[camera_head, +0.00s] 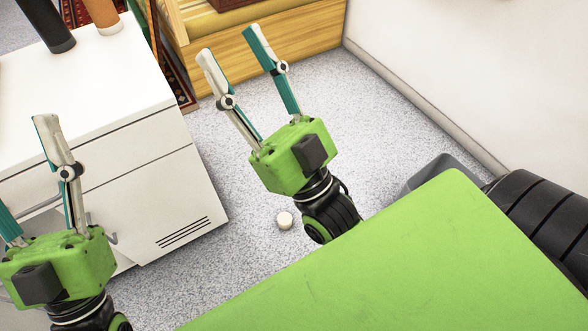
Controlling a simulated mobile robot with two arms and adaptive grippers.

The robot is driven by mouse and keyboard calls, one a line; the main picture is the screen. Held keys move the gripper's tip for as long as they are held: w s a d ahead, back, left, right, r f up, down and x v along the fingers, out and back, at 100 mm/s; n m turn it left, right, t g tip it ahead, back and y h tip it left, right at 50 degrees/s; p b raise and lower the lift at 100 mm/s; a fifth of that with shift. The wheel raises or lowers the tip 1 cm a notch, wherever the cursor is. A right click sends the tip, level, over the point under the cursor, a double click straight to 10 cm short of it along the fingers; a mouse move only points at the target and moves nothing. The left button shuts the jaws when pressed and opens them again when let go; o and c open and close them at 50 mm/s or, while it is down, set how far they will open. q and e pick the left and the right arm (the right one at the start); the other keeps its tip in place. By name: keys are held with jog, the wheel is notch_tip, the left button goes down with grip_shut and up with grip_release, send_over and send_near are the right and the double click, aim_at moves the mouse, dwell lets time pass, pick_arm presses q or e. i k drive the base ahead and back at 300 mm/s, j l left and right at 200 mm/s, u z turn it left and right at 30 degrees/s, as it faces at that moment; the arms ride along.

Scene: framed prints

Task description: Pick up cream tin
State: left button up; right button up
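A small, round, cream-white tin (285,221) sits on the speckled grey floor near the middle of the head view. It is just left of my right wrist. My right gripper (228,42) is open and empty, with its fingers pointing away, beyond the tin. My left gripper (20,160) is at the left edge of the view, in front of the white cabinet. Its fingers are spread apart with nothing visible between them, and its left finger is partly cut off by the frame.
A white cabinet (175,195) stands on the left, with a black cylinder (48,25) and an orange-brown cylinder (103,14) on top. A wooden piece of furniture (310,28) is at the back. A white wall (480,70) bounds the right. Floor around the tin is clear.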

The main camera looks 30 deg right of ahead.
aim_at(284, 219)
jog(key=j+z, duration=0.15)
jog(key=z, duration=0.35)
jog(key=k+j+z, duration=0.1)
jog(key=z, duration=0.35)
